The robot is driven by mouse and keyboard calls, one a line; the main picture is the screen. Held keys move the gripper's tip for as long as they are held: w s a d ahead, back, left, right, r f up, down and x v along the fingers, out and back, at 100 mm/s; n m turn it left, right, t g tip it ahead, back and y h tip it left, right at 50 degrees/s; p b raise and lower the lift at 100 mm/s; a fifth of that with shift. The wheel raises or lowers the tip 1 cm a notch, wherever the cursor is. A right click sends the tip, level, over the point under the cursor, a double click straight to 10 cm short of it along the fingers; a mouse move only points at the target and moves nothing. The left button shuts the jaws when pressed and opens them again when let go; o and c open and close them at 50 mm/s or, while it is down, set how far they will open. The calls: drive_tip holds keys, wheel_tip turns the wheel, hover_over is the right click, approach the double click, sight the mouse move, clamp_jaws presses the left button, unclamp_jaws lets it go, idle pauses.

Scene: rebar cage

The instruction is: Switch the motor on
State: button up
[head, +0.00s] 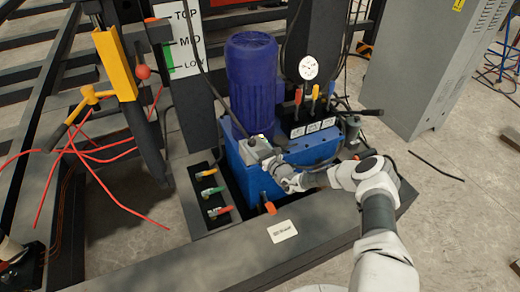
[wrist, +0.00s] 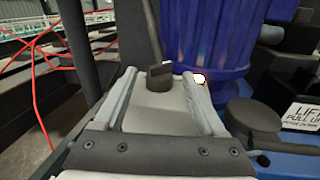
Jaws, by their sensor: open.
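The motor is a ribbed blue cylinder (head: 252,75) standing on a blue hydraulic unit (head: 240,165). It also fills the upper right of the wrist view (wrist: 212,35). A pale switch box (head: 258,141) sits at the motor's base. In the wrist view a dark knob (wrist: 160,77) stands on a light grey face, with a small bright lamp (wrist: 199,78) to its right. My gripper (head: 268,156) reaches the box from the front right. In the wrist view its open fingers (wrist: 159,73) lie either side of the knob. Contact cannot be told.
Levers with coloured handles (head: 315,98) and a gauge (head: 308,67) stand right of the motor. Coloured hose couplings (head: 212,190) lie front left. A round dark cap (wrist: 252,115) is close right of my gripper. A grey cabinet (head: 425,65) stands behind right.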

drive_tip(key=p+v, duration=0.4)
drive_tip(key=v, duration=1.3)
drive_tip(key=shift+s+d, duration=0.1)
drive_tip(key=shift+s, duration=0.05)
drive_tip(key=s+a+r+n+g+y+p, duration=0.1)
drive_tip(key=s+a+r+n+g, duration=0.15)
drive_tip(key=r+n+g, duration=0.5)
drive_tip(key=s+a+r+n+g+y+p, duration=0.15)
drive_tip(key=s+r+n, duration=0.3)
drive_tip(key=r, duration=0.65)
drive_tip(key=s+a+r+n+g+y+p, duration=0.1)
drive_tip(key=s+a+r+n+g+p, duration=0.15)
drive_tip(key=r+n+g, duration=0.4)
drive_tip(key=s+d+r+n+t+h+p, duration=0.2)
drive_tip(key=s+d+r+n+h, duration=0.1)
drive_tip(key=s+r, duration=0.4)
drive_tip(key=s+d+r+n+t+h+p, duration=0.2)
drive_tip(key=s+d+r+n+h, duration=0.2)
drive_tip(key=r, duration=0.9)
drive_tip(key=s+d+r+n+t+h+p, duration=0.1)
drive_tip(key=s+d+r+n+t+h, duration=0.1)
drive_tip(key=s+r+h, duration=0.4)
drive_tip(key=s+d+r+n, duration=0.1)
drive_tip(key=s+r+n, duration=0.1)
drive_tip(key=s+r, duration=0.2)
drive_tip(key=shift+s+d+n+p, duration=0.2)
drive_tip(key=shift+s+n+p, duration=0.2)
drive_tip(key=shift+s, duration=0.35)
